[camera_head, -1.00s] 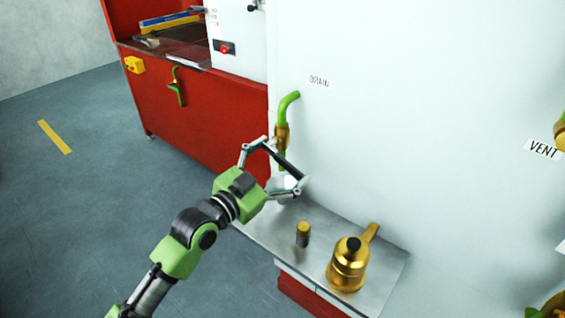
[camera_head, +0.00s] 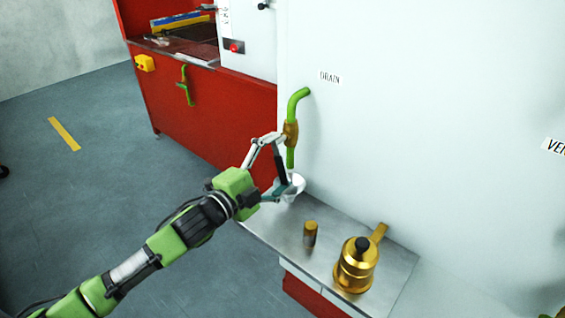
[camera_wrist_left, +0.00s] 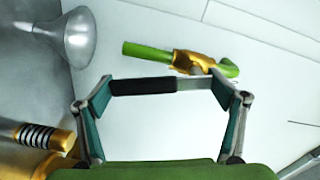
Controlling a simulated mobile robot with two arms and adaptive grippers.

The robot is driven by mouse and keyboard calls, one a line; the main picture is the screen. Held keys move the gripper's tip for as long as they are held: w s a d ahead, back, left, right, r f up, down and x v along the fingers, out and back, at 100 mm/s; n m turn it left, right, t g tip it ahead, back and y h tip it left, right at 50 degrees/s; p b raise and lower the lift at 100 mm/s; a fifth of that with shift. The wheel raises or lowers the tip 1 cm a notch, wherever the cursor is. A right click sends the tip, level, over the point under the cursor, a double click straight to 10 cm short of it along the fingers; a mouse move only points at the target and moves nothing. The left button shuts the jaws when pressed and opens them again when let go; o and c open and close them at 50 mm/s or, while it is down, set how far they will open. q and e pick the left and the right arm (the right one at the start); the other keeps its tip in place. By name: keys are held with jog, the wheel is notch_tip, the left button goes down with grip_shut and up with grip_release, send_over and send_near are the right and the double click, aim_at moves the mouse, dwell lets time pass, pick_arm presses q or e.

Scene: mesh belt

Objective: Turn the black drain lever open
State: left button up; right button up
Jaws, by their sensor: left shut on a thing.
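The black drain lever (camera_head: 281,168) hangs from the brass valve (camera_head: 291,132) on the green drain pipe (camera_head: 297,100), under the DRAIN label (camera_head: 329,78). It points down, close to in line with the pipe. My left gripper (camera_head: 285,163) is shut on the lever. In the left wrist view the lever's black grip (camera_wrist_left: 143,86) spans between the fingers of my left gripper (camera_wrist_left: 165,84), with the brass valve (camera_wrist_left: 192,62) just beyond. A pale funnel (camera_head: 294,187) sits below the pipe's outlet; it also shows in the wrist view (camera_wrist_left: 68,38). My right gripper is out of view.
A metal shelf (camera_head: 275,222) below holds a small brass cylinder (camera_head: 310,233) and a brass pot (camera_head: 355,266) with a black knob. A red cabinet (camera_head: 230,110) with another green pipe stands behind left. Open grey floor (camera_head: 90,190) lies at the left.

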pick_arm(q)
jog(key=shift+w+a+f+m, duration=0.1)
jog(key=shift+w+a+m, duration=0.1)
jog(key=shift+m, duration=0.35)
jog(key=shift+w+a+m, duration=0.1)
jog(key=shift+a+m, duration=0.05)
jog(key=shift+m, duration=0.4)
jog(key=o, duration=1.5)
jog(key=shift+c, duration=0.2)
jog(key=shift+s+a, duration=0.1)
jog(key=v, duration=1.1)
jog(key=shift+s+a, duration=0.2)
jog(key=shift+s, duration=0.15)
jog(key=shift+f, duration=0.1)
